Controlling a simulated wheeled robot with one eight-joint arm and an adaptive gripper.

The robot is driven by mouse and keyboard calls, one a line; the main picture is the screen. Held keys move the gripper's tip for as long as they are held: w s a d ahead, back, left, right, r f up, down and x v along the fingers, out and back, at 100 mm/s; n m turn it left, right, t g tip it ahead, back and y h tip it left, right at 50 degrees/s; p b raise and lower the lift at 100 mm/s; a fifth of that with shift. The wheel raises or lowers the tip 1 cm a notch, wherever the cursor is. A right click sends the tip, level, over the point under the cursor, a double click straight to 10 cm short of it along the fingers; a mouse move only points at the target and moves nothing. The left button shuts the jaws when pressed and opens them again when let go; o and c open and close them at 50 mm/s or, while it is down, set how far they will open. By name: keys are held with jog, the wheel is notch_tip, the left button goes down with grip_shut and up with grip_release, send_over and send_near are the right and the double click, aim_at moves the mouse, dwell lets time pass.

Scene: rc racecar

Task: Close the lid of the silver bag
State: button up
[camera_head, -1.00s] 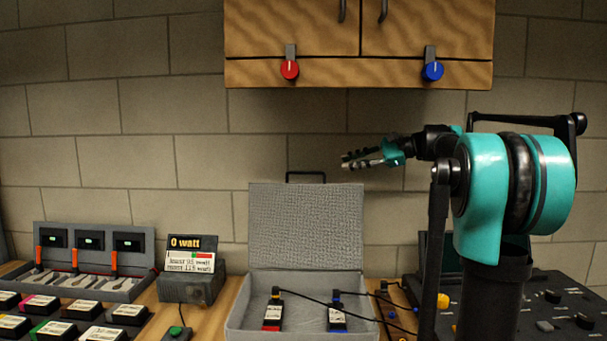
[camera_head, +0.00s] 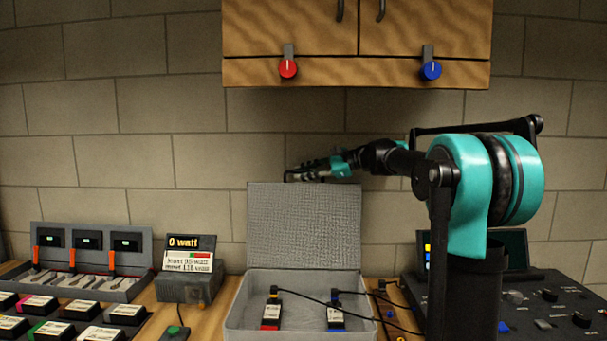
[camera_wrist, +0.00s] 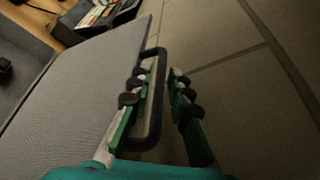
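The silver bag (camera_head: 232,318) is a grey case on the wooden counter, with its textured lid (camera_head: 304,225) standing upright and open. In the wrist view the lid (camera_wrist: 75,100) fills the left side, and its dark handle (camera_wrist: 156,90) rises from its edge. My gripper (camera_head: 300,173) is at the top edge of the lid in the head view and covers most of the handle there. In the wrist view my gripper (camera_wrist: 160,85) is open, its two fingers apart with the handle's outer bar between them. I cannot tell whether a finger touches the handle.
Two labelled batteries (camera_head: 271,312) with cables lie in the bag. A watt display box (camera_head: 188,283) and a rack (camera_head: 75,285) stand at left. A dark control panel (camera_head: 540,305) is at right. Wooden cabinets (camera_head: 290,30) hang above, and a block wall (camera_head: 180,150) stands behind.

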grip_shut()
jog(key=shift+s, duration=0.1)
dwell(0.4)
